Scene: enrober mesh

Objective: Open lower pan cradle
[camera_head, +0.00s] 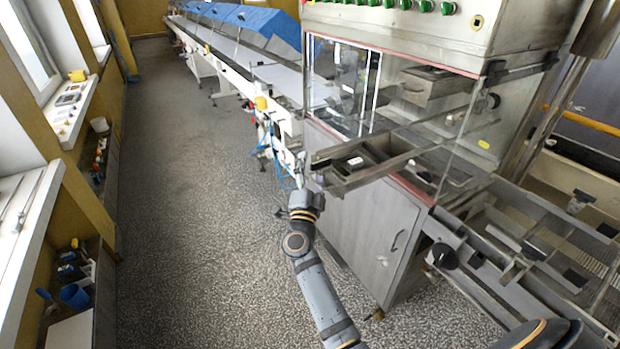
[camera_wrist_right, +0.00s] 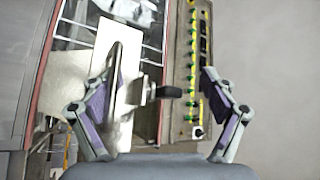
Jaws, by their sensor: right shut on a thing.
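The lower pan cradle (camera_head: 375,165) is a long metal frame that sticks out of the front of the glass-sided machine, with dark pan-like parts in it. My right gripper (camera_head: 312,186) is at its outer left end, small and partly hidden by my wrist. In the right wrist view its fingers (camera_wrist_right: 160,95) are spread, with purple pads. A pale metal plate (camera_wrist_right: 126,60) lies by the left pad, and a dark knob (camera_wrist_right: 168,92) shows between the fingers. The exact contact is hard to see. My left gripper is not in view.
The machine's cabinet (camera_head: 370,225) stands below the cradle. Green buttons (camera_head: 405,5) line its top panel. A long conveyor (camera_head: 230,55) with blue covers runs off behind. Metal frames (camera_head: 480,285) fill the lower right. The speckled floor (camera_head: 190,200) at left is clear.

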